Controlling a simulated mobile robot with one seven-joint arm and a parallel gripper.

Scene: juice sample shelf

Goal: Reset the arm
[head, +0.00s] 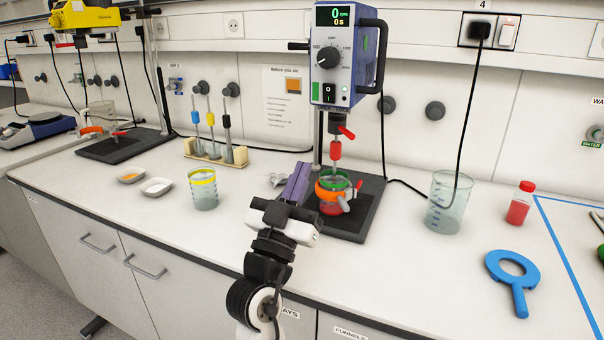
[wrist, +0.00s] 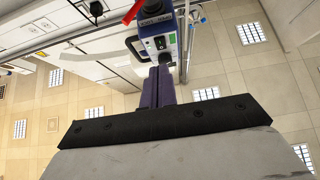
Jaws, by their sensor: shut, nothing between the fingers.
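My gripper (head: 297,182) is over the bench in the middle of the head view, in front of the stirrer stand. Its purple fingers are together with nothing between them. In the wrist view the shut fingers (wrist: 162,88) point toward the stirrer's control box. The blue-grey overhead stirrer (head: 345,55) shows 0 rpm and 0 s. Below its red chuck, a small vessel with an orange ring (head: 330,190) and red contents stands on the black stand base (head: 352,218), just right of my gripper. Part of the base is hidden behind my gripper.
A beaker with a yellow band (head: 204,190) and two small dishes (head: 157,187) stand to the left. A clear beaker (head: 447,205), a red-capped bottle (head: 520,203) and a blue ring tool (head: 513,275) are to the right. A rack (head: 213,155) stands behind.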

